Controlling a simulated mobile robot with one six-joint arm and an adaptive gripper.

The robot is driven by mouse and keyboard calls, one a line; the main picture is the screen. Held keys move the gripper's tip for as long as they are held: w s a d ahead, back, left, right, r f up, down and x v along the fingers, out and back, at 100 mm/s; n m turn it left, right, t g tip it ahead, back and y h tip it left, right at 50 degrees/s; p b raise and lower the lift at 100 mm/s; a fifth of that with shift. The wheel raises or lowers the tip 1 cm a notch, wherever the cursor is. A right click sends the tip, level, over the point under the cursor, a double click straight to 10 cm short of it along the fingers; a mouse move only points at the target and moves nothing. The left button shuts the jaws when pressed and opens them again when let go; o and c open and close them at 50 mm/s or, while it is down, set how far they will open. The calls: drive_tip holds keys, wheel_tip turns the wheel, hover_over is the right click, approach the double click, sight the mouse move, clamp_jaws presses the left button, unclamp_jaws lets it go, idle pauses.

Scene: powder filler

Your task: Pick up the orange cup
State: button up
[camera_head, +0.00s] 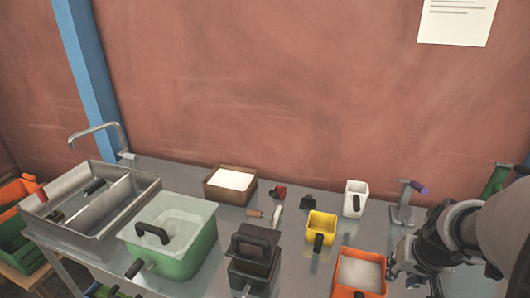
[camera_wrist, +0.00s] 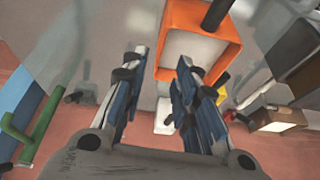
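The orange cup (camera_head: 345,272) is a square, open container at the front right of the metal table, with a dark handle and white contents. It also shows in the wrist view (camera_wrist: 236,58), with its handle at the top. My gripper (camera_wrist: 166,68) is open in the wrist view, its two fingers spread apart, with the near rim of the cup just beyond the right fingertip. Nothing is between the fingers. In the head view my gripper is to the right of the cup, partly hidden by my arm.
A yellow cup (camera_head: 323,226) and a white cup (camera_head: 356,197) stand behind the orange cup. A dark box with a handle (camera_head: 250,262) and a green container (camera_head: 190,258) are to the left. A metal stand with a purple handle (camera_head: 403,208) is near my arm.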

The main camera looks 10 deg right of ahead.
sight(381, 284)
drive_tip(key=shift+w+b+x, duration=0.2)
drive_tip(key=shift+b+x, duration=1.45)
drive_tip(key=shift+x, duration=2.7)
drive_tip(key=shift+w+b+x, duration=0.2)
drive_tip(key=shift+b+x, duration=1.45)
drive_tip(key=shift+x, duration=2.7)
drive_tip(key=shift+d+r, duration=0.15)
drive_tip(key=shift+r, duration=0.05)
drive_tip(key=shift+f+b, duration=0.25)
drive_tip(key=shift+b, duration=0.1)
drive_tip(key=shift+c, duration=0.2)
clamp_jaws()
